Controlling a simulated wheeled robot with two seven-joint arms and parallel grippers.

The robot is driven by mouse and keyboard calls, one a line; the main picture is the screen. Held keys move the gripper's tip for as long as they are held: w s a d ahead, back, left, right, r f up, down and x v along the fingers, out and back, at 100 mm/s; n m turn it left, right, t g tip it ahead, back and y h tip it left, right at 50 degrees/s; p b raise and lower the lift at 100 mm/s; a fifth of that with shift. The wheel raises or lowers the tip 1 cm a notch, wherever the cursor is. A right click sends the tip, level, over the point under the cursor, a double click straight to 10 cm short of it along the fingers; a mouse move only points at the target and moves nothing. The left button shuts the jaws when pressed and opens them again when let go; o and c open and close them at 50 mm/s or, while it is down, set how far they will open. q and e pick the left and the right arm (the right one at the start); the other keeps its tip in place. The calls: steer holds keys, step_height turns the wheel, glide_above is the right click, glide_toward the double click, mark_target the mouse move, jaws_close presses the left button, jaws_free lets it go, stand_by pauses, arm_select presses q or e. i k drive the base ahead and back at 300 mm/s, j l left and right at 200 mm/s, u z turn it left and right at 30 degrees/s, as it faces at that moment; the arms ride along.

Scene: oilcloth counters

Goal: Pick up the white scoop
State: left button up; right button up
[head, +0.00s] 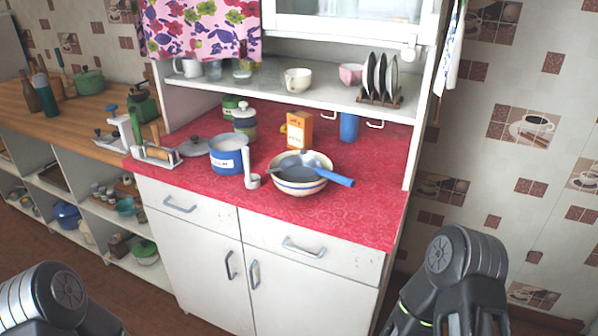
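A white scoop (252,182) with a small round cup and an upright handle is on the red countertop (350,220). It is between a blue-and-white pot (228,160) and a striped white bowl (300,187), close in front of the pot. I cannot tell if it touches either one. Only dark arm links of mine show at the bottom left and bottom right, well apart from the scoop. Neither gripper's fingers are in view.
A blue-handled pan (336,178) rests in the bowl. An orange box (299,130), a jar (245,119) and a blue cup (349,126) stand behind. A pot lid (194,146) lies left of the pot. The counter's right front is clear.

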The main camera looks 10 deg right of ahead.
mark_target(252, 181)
steer(key=z, duration=0.3)
steer(key=j+z, duration=0.4)
steer(key=i+j+z, duration=0.1)
steer(key=j+z, duration=0.15)
steer(key=z, duration=0.15)
steer(key=j+z, duration=0.35)
steer(key=k+j, duration=0.1)
steer(key=j, duration=0.25)
steer(key=k+j+z, duration=0.15)
steer(key=j, duration=0.6)
steer(key=k+j+z, duration=0.1)
steer(key=j, duration=0.25)
